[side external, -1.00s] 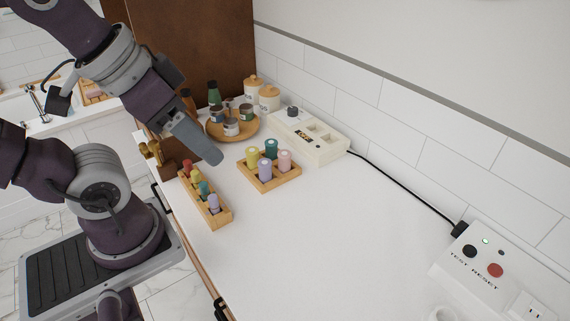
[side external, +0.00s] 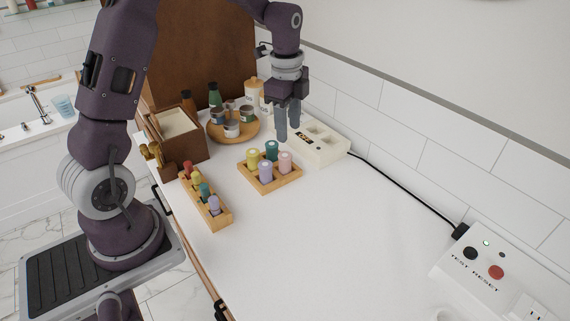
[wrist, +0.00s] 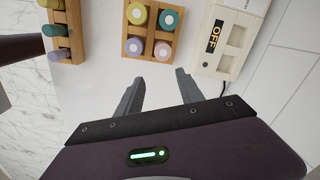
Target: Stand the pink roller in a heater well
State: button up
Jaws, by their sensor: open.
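The pink roller (side external: 285,162) stands upright in the right-hand spot of a square wooden tray (side external: 287,182), beside a lilac, a yellow and a teal roller. In the wrist view the pink roller (wrist: 162,50) is at the tray's lower right. The white heater (side external: 326,151) stands behind the tray, with square wells in its top; in the wrist view its display (wrist: 215,36) reads OFF. My gripper (side external: 288,134) is open and empty, pointing down above the tray and heater area. In the wrist view its fingers (wrist: 157,88) are spread, apart from the rollers.
A narrow wooden rack (side external: 220,218) of several coloured rollers stands left of the tray. A round wooden tray (side external: 247,134) with jars, a brown box (side external: 190,158) and canisters stand behind. A black cord (side external: 400,187) runs to the outlet box (side external: 485,265). The front counter is clear.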

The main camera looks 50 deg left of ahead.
jog(key=m, duration=0.1)
send_over(286, 155)
jog(key=shift+g, duration=0.3)
jog(key=f, duration=0.4)
jog(key=shift+w+d+f, duration=0.2)
jog(key=shift+d, duration=0.05)
jog(key=shift+m, duration=0.3)
jog(key=f, duration=0.7)
jog(key=shift+s+a, duration=0.15)
jog(key=shift+s, duration=0.1)
grip_shut()
